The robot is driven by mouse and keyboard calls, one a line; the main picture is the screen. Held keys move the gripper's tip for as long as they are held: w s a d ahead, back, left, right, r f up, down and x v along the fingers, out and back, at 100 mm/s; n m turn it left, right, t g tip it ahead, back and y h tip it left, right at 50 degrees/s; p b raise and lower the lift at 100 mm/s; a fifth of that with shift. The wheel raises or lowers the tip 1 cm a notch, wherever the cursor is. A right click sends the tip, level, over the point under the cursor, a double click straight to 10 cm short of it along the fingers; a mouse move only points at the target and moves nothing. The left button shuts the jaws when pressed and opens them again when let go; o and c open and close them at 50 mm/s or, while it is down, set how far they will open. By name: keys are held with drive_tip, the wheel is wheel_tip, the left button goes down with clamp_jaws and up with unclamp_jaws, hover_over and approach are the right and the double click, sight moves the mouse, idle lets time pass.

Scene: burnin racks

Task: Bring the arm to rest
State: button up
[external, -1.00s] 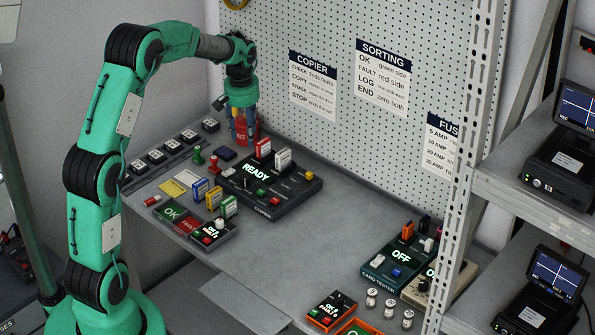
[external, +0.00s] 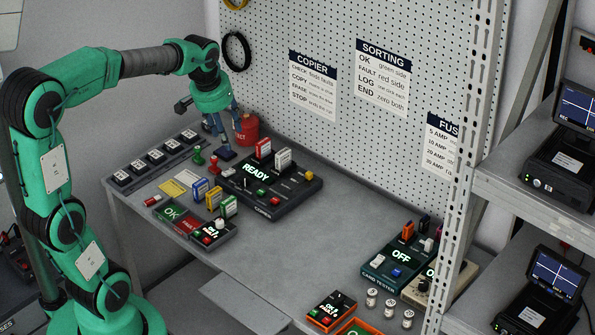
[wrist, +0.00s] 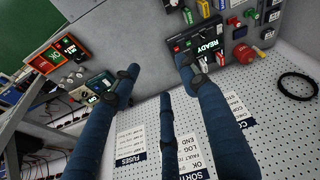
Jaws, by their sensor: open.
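My arm is green with black joints and rises from its base at the lower left of the external view. My gripper (external: 220,134) hangs above the back left of the grey bench (external: 262,262), in front of the pegboard and left of a red can (external: 247,128). In the wrist view its dark blue fingers (wrist: 163,88) are spread apart, with nothing between them. A dark blue block (external: 227,153) lies just below the gripper in the external view. Whether the fingertips touch anything is hard to tell.
The copier (external: 268,190) reads READY and holds upright cards. A row of black-and-white blocks (external: 153,156) lines the bench's left edge. OK/FAULT trays (external: 170,212) sit in front. A card tester (external: 398,258) stands right. A black ring (external: 236,51) hangs on the pegboard (external: 330,125). The bench's front middle is clear.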

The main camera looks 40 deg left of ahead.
drive_tip(key=s+d+m+t, duration=0.1)
drive_tip(key=s+d, duration=0.2)
drive_tip(key=s, duration=0.7)
drive_tip(key=s+d+f+m+t+b, duration=0.1)
drive_tip(key=s+d, duration=0.3)
drive_tip(key=s, duration=0.7)
drive_tip(key=shift+s+f+m, duration=0.15)
drive_tip(key=shift+s+m, duration=0.1)
drive_tip(key=shift+m, duration=0.55)
drive_tip(key=shift+b, duration=0.35)
wheel_tip(320, 180, down, 12)
drive_tip(key=b, duration=1.1)
drive_tip(key=shift+b, duration=0.4)
